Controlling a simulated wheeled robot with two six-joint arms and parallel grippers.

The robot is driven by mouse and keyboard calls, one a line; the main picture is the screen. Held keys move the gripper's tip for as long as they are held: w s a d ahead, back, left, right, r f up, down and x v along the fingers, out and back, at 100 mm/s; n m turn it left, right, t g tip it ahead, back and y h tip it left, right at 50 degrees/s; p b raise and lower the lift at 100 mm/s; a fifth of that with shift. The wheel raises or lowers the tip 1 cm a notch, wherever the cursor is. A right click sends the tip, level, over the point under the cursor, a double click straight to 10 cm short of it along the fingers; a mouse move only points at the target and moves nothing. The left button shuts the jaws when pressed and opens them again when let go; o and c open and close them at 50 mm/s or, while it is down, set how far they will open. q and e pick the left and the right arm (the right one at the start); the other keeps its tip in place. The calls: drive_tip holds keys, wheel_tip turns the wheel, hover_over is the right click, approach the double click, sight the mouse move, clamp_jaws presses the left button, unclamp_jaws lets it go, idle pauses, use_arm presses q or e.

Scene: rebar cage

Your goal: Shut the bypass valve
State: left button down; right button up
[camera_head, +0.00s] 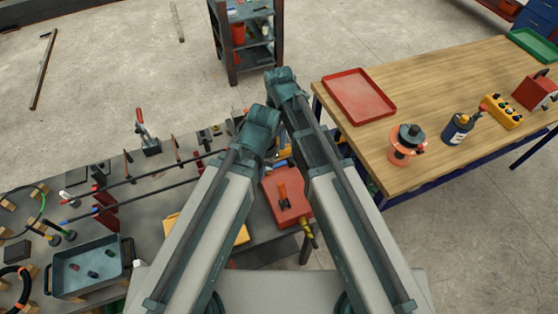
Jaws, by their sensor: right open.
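I cannot pick out the bypass valve with certainty. A small brass-yellow fitting (308,232) shows at the bench's right edge, partly beside my right arm. My two arms rise from the bottom of the view, and their elbows come close together near the centre. My right arm's dark links (312,145) fold at the top. The right gripper is open but mostly hidden behind that arm, and no object shows in it. My left arm (210,215) covers part of the bench, and its gripper does not show.
A grey bench (150,205) at left holds rods, clamps, a dark blue tray (88,268) and a red box (288,198) with an orange-handled tool. A wooden table (440,90) at right carries a red tray (358,96), a spool and a bottle. A shelf (243,38) stands behind.

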sight(279, 164)
wheel_tip(279, 164, down, 14)
drive_tip(key=b, duration=1.3)
drive_tip(key=shift+b, duration=0.4)
drive_tip(key=shift+r, duration=0.1)
clamp_jaws()
idle(0.4)
